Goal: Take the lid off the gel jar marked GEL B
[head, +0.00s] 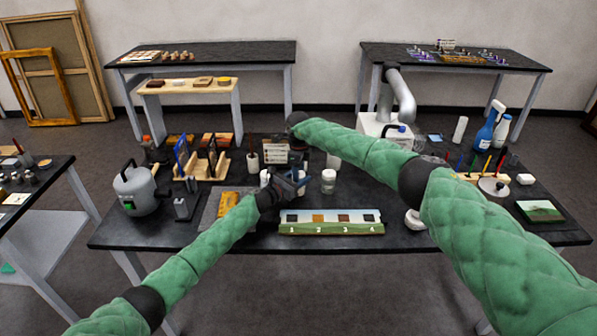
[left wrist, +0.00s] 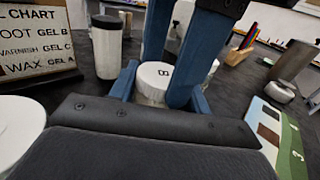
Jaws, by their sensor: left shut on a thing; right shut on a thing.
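The jar (left wrist: 150,99) with a white lid (left wrist: 152,76) marked B stands upright in the middle of the left wrist view. My left gripper (head: 286,186) is shut on the jar, with its blue fingers low on either side. My right gripper (left wrist: 174,78) reaches down from above, its blue fingers shut at the lid. The lid looks seated on the jar, though the fingers hide part of its edge. In the head view the grippers mostly hide this jar. The chart (left wrist: 38,45) in the left wrist view pairs soot with GEL B.
A white jar (head: 328,181) stands right of the grippers, and another (head: 265,177) close on their left. A numbered sample strip (head: 331,228) lies in front. A wooden rack (head: 205,168) and a grey canister (head: 135,192) are to the left. My right arm crosses over the table's right half.

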